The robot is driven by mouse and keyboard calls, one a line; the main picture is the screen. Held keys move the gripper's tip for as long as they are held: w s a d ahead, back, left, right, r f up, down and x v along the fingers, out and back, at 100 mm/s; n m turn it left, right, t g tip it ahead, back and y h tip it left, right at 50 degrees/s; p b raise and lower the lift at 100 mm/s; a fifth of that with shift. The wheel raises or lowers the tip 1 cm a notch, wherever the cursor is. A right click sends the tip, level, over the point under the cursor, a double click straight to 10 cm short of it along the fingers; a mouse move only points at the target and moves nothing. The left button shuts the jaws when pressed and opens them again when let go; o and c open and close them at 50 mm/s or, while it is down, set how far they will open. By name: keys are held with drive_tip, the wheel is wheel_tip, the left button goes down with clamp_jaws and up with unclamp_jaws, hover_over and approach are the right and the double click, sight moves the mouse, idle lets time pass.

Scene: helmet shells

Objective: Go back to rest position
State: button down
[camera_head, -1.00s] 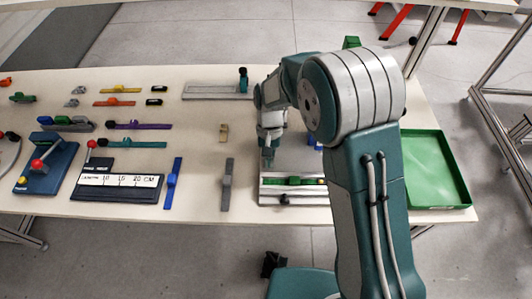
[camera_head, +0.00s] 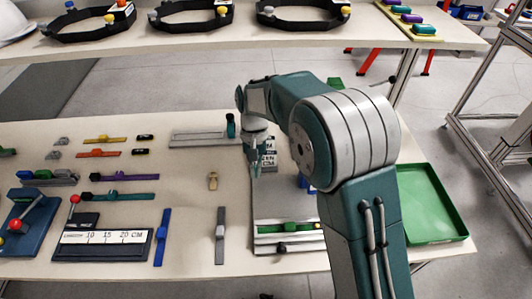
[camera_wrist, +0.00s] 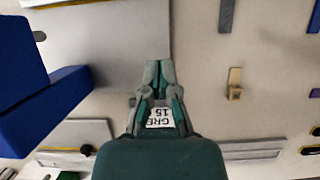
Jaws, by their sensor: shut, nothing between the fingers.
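My gripper (camera_head: 257,172) is shut and empty, hanging above the table (camera_head: 185,258) with its fingers pointing down. In the wrist view its fingertips (camera_wrist: 158,70) are together with nothing between them. My arm is bent, its elbow at the right of the head view. A pale plate (camera_head: 262,205) with a green slider (camera_head: 290,228) lies below the gripper and is partly hidden by my arm. A white label with black print (camera_head: 269,152) shows just behind the gripper; it also shows in the wrist view (camera_wrist: 160,118), partly covered by the fingers.
A blue block (camera_wrist: 25,75) is at the left of the wrist view. A green tray (camera_head: 432,205) is right of my arm. Colored sliders, a ruler block (camera_head: 103,240) and a tan clip (camera_head: 213,181) lie to the left. A back shelf (camera_head: 230,38) carries black rings.

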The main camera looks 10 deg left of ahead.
drive_tip(key=s+d+r+m+t+y, duration=0.1)
drive_tip(key=s+d+r+t, duration=0.1)
drive_tip(key=d+r, duration=0.5)
drive_tip(key=s+d+r+t+y, duration=0.1)
drive_tip(key=s+d+r+t, duration=0.15)
drive_tip(key=d+r, duration=0.5)
drive_tip(key=s+d+r+t, duration=0.1)
drive_tip(key=s+d+t, duration=0.1)
drive_tip(key=s+d, duration=0.4)
drive_tip(key=s+d+r+m+t+h, duration=0.1)
drive_tip(key=s+d+t, duration=0.2)
drive_tip(key=s+d, duration=0.3)
drive_tip(key=shift+s+d+r+m, duration=0.25)
drive_tip(key=shift+s+d+m, duration=0.05)
drive_tip(key=shift+s, duration=0.6)
